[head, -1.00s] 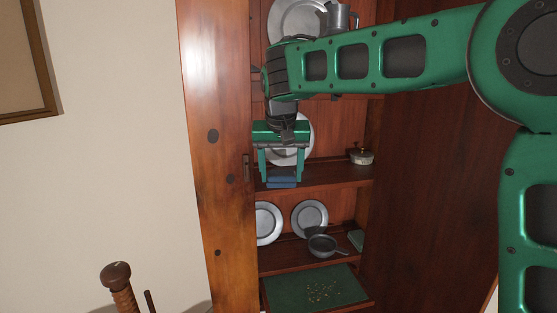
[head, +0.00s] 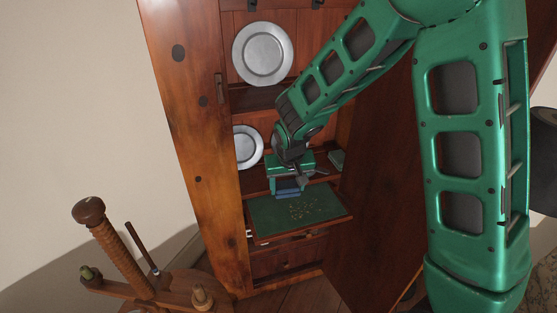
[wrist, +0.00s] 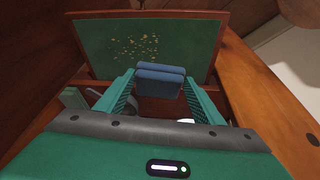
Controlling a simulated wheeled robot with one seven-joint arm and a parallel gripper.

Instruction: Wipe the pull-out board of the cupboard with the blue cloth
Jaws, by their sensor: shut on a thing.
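The blue cloth (wrist: 160,78) is folded and held between my gripper's two fingers in the wrist view; it also shows in the head view (head: 288,192). My gripper (head: 289,186) is shut on it, above the back part of the pull-out board. The board (head: 272,220) has a green top and a wooden rim and sticks out of the cupboard. Yellowish crumbs (head: 303,209) lie scattered near its middle; they also show in the wrist view (wrist: 136,46). I cannot tell whether the cloth touches the board.
Pewter plates (head: 263,54) stand on the cupboard shelves. A small green thing (head: 337,159) lies on the shelf behind the board. The cupboard's open door (head: 375,150) bounds the right side. A wooden screw press (head: 122,249) stands at the lower left.

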